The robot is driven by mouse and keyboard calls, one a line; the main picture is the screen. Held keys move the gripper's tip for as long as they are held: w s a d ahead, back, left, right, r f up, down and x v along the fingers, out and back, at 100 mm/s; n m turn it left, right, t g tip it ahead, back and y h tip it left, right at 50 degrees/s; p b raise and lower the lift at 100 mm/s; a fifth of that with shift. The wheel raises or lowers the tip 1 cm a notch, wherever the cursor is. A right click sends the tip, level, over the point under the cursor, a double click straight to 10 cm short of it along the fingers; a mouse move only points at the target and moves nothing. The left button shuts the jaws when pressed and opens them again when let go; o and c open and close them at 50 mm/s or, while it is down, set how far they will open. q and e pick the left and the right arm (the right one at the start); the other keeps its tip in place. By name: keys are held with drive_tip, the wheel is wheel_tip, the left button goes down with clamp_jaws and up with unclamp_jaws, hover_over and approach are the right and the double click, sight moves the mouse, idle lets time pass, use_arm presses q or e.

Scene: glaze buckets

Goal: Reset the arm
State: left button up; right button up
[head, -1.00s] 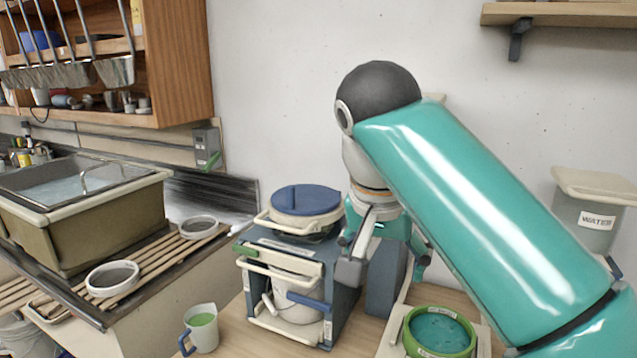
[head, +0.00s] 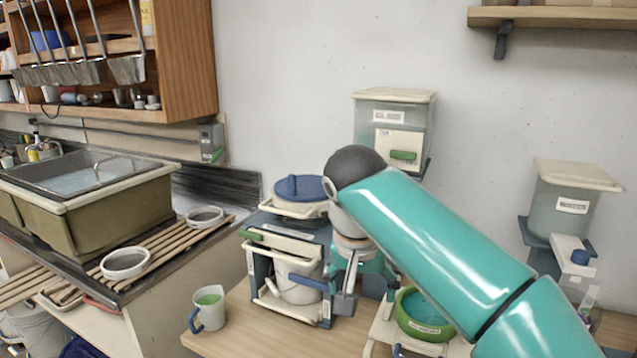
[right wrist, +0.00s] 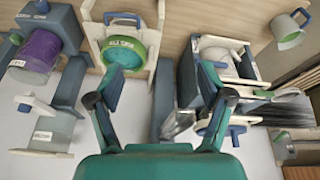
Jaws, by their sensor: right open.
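My right arm (head: 430,250) is teal with a dark rounded joint and reaches in from the lower right. My right gripper (head: 368,290) points down beside the blue-grey stand and behind the green-rimmed bucket (head: 407,325). In the right wrist view, the gripper (right wrist: 165,95) has its fingers wide apart with nothing between them. The green bucket (right wrist: 125,50) is beyond the left finger and the stand (right wrist: 190,75) is beyond the right one. My left gripper does not show.
The stand (head: 325,250) holds a white bucket (head: 298,285) and a blue-lidded pot (head: 300,190). A mug (head: 208,312) is near the table's left edge. A glaze bin (head: 392,110) and a water bin (head: 568,200) are at the wall. The sink (head: 90,190) is left.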

wheel_tip(320, 180, down, 31)
drive_tip(key=n+g+y, duration=0.3)
drive_tip(key=s+d+f+y, duration=0.2)
drive_tip(key=s+d+f, duration=0.1)
drive_tip(key=s+f, duration=1.05)
drive_tip(key=s+d+f+m, duration=0.2)
drive_tip(key=s+f, duration=0.4)
drive_tip(key=s, duration=0.4)
drive_tip(key=shift+s+d, duration=0.3)
drive_tip(key=shift+s, duration=0.1)
